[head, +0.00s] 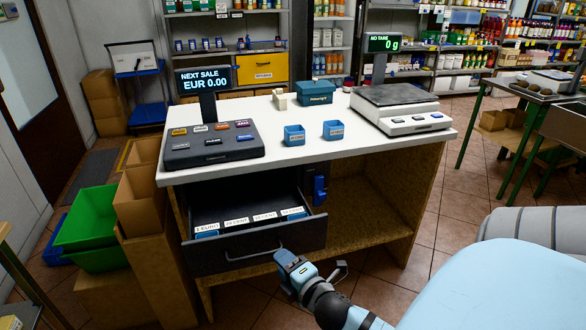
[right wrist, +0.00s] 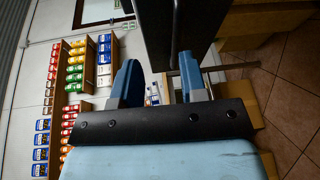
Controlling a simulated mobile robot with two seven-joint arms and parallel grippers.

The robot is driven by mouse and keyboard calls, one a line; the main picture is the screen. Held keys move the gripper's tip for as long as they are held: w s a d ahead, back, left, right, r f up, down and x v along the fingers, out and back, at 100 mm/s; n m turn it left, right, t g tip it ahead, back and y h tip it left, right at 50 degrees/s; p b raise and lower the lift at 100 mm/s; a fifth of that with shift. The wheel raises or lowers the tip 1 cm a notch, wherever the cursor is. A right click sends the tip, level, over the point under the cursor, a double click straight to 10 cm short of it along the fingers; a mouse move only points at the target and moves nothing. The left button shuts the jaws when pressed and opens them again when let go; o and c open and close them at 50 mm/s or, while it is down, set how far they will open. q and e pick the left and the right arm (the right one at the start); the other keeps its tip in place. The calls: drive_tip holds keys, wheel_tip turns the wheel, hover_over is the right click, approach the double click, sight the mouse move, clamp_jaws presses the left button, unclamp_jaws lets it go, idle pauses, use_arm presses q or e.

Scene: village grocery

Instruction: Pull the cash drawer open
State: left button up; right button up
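The cash drawer (head: 300,236) is dark grey and sticks out from under the white counter, open. Its compartments, labelled for coins, show from above. Its bar handle (head: 252,256) runs across the front. My right gripper (head: 296,264) is at the right end of the handle, in front of the drawer. In the right wrist view its two blue fingers (right wrist: 160,82) stand apart, with the dark drawer front (right wrist: 178,35) beyond them. I see nothing gripped between them; whether a finger touches the handle I cannot tell. My left gripper is not in view.
The counter (head: 350,146) carries a till keypad (head: 212,145), two blue cups and a scale (head: 398,108). Cardboard boxes (head: 140,200) and a green crate (head: 92,222) stand left of the drawer. An open wooden shelf lies below it. Tiled floor is free to the right.

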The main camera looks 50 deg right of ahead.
drive_tip(key=shift+s+a+f+b, duration=0.1)
drive_tip(key=shift+s+f+b, duration=0.05)
drive_tip(key=shift+s, duration=0.55)
drive_tip(key=shift+s+a+f+b, duration=0.1)
drive_tip(key=shift+s+f+b, duration=0.05)
drive_tip(key=shift+s, duration=0.5)
